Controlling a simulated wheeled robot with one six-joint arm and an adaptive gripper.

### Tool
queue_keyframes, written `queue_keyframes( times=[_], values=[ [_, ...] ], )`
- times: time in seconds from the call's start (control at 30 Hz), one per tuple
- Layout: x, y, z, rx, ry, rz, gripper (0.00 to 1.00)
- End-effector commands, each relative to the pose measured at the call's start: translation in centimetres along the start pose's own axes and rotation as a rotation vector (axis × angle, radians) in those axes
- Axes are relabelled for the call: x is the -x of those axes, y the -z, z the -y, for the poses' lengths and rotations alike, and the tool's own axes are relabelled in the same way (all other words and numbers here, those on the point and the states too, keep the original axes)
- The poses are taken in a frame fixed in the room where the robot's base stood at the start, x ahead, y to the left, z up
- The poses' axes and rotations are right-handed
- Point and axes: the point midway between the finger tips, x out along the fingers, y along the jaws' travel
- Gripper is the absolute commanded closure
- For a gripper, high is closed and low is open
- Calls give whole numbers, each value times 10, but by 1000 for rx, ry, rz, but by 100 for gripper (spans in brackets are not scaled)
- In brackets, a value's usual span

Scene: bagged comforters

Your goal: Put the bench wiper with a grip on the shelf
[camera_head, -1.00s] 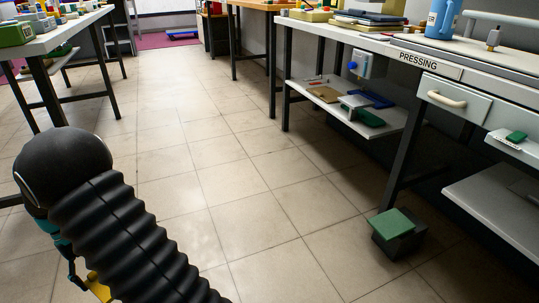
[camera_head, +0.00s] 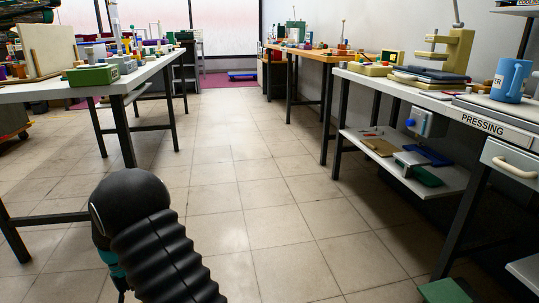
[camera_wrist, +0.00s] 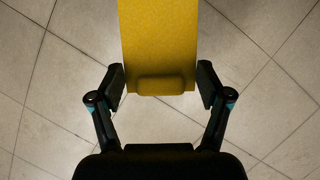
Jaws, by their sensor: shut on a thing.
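My gripper (camera_wrist: 160,86) is shut on a flat yellow piece with a rounded raised bar near its close end, which appears to be the bench wiper with a grip (camera_wrist: 158,40). The fingers press its two sides in the wrist view, and its far end runs out of the top of the picture. Tiled floor shows below it. In the head view my black arm covers the lower middle-left, and neither fingers nor wiper can be made out. A pale low shelf (camera_head: 388,166) under the right-hand bench holds several small items. I cannot tell whether it is the task's shelf.
The right bench, labelled PRESSING (camera_head: 482,124), carries a blue jug (camera_head: 509,82) and a beige press (camera_head: 447,50). A white table (camera_head: 40,95) with a green box (camera_head: 92,75) stands left. A green-topped block (camera_head: 445,292) sits on the floor at lower right. The tiled aisle between is clear.

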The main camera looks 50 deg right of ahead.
Motion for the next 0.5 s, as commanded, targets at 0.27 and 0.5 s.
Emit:
queue_keyframes(
  times=[0.27,0.5],
  values=[
    [8,-27,0,0,0,3,57],
    [11,-36,0,0,0,-1,57]
  ],
)
